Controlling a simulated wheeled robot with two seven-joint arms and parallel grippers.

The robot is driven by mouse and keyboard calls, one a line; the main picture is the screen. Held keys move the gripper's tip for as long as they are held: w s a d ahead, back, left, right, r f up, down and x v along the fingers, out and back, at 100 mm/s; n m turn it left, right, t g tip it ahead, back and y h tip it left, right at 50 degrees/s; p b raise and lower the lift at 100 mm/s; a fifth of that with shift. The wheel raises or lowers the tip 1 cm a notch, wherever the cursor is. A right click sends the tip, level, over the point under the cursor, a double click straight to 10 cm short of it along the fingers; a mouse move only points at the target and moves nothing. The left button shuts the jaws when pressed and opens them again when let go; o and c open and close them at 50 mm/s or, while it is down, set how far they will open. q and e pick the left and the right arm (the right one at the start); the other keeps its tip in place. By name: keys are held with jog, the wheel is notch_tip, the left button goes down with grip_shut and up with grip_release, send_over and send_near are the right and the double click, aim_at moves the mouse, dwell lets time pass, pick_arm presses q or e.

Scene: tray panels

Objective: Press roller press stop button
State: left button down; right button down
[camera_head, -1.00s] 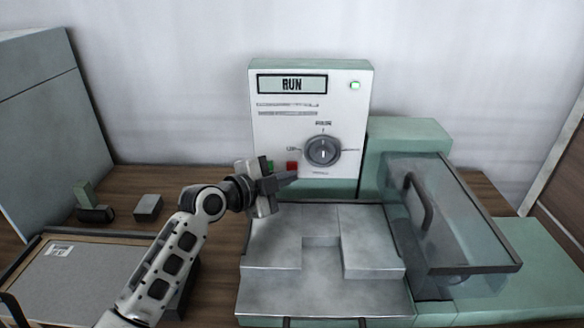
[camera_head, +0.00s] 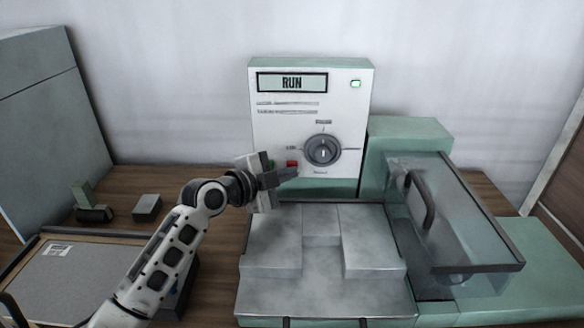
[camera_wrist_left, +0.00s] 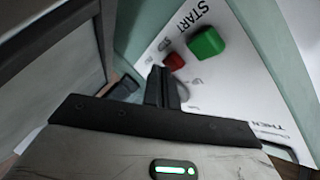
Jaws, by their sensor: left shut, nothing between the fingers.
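The roller press control panel (camera_head: 312,125) stands upright at the back with a display (camera_head: 292,83) reading RUN. The red stop button (camera_head: 292,164) is low on its left side, partly covered by my gripper; in the left wrist view the red button (camera_wrist_left: 174,61) sits beside the larger green START button (camera_wrist_left: 206,43). My left gripper (camera_head: 294,173) is shut and empty, its fingertips just at or below the red button in the head view. In the left wrist view the shut fingers (camera_wrist_left: 162,80) point toward the red button; contact cannot be told. My right gripper is not in view.
A grey dial (camera_head: 323,150) is right of the buttons. The metal press bed (camera_head: 325,292) lies below the panel, with a clear hinged guard (camera_head: 455,215) at right. A tray (camera_head: 75,278) and small blocks (camera_head: 147,207) are at left.

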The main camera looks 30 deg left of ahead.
pick_arm(q)
jog(key=shift+w+a, duration=0.15)
jog(key=shift+w, duration=0.1)
jog(key=shift+s, duration=0.15)
dwell(0.5)
jog(key=shift+s+d, duration=0.35)
jog(key=shift+s, duration=0.3)
jog(key=shift+s+d+p, duration=0.35)
jog(key=shift+s+p, duration=0.05)
jog(key=shift+s, duration=0.25)
jog(key=shift+s+d+p, duration=0.3)
jog(key=shift+s+p, duration=0.1)
jog(key=shift+s, duration=0.3)
jog(key=shift+s+d+p, duration=0.35)
jog(key=shift+s+p, duration=0.05)
jog(key=shift+s, duration=0.25)
jog(key=shift+s+d, duration=0.1)
jog(key=shift+s, duration=0.15)
